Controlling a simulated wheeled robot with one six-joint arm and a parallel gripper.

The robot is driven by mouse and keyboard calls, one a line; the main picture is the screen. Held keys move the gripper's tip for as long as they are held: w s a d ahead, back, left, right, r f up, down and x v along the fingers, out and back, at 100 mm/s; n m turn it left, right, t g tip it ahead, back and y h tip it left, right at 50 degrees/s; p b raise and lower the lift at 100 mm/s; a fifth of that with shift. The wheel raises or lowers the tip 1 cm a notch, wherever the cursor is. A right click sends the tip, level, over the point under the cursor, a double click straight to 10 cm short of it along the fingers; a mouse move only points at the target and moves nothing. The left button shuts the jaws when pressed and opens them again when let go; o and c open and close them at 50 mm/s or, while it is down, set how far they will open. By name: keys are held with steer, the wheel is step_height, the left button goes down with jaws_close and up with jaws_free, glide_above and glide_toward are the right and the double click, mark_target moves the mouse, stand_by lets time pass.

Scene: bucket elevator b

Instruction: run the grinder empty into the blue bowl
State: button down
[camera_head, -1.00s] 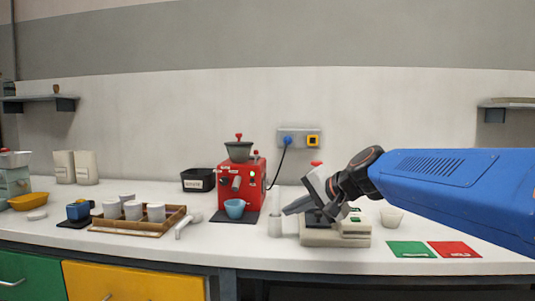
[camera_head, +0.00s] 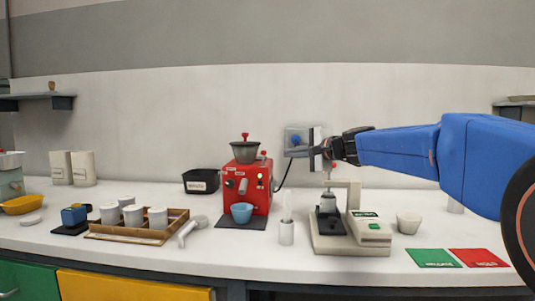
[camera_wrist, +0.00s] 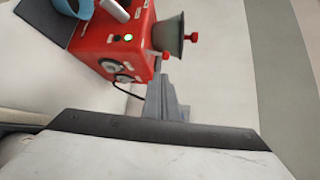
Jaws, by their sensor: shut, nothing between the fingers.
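The red grinder (camera_head: 261,198) stands on a dark mat in the middle of the counter. It has a grey hopper (camera_head: 244,152) on top and a lit green light, clear in the wrist view (camera_wrist: 128,37). The blue bowl (camera_head: 241,213) stands in front of the grinder, below its spout; part of it shows in the wrist view (camera_wrist: 82,6). The bowl's contents cannot be made out.
A beige scale-like device (camera_head: 345,244) with a small dark cup stands below my arm. A white cup (camera_head: 408,223), green card (camera_head: 433,258) and red card (camera_head: 479,258) lie right. A clear cylinder (camera_head: 287,232) stands near the grinder. A wooden tray (camera_head: 178,217) with white cups is left.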

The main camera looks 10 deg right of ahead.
steer(key=shift+w+d+r, duration=0.1)
steer(key=shift+w+r, duration=0.25)
steer(key=shift+w, duration=0.25)
steer(key=x, duration=1)
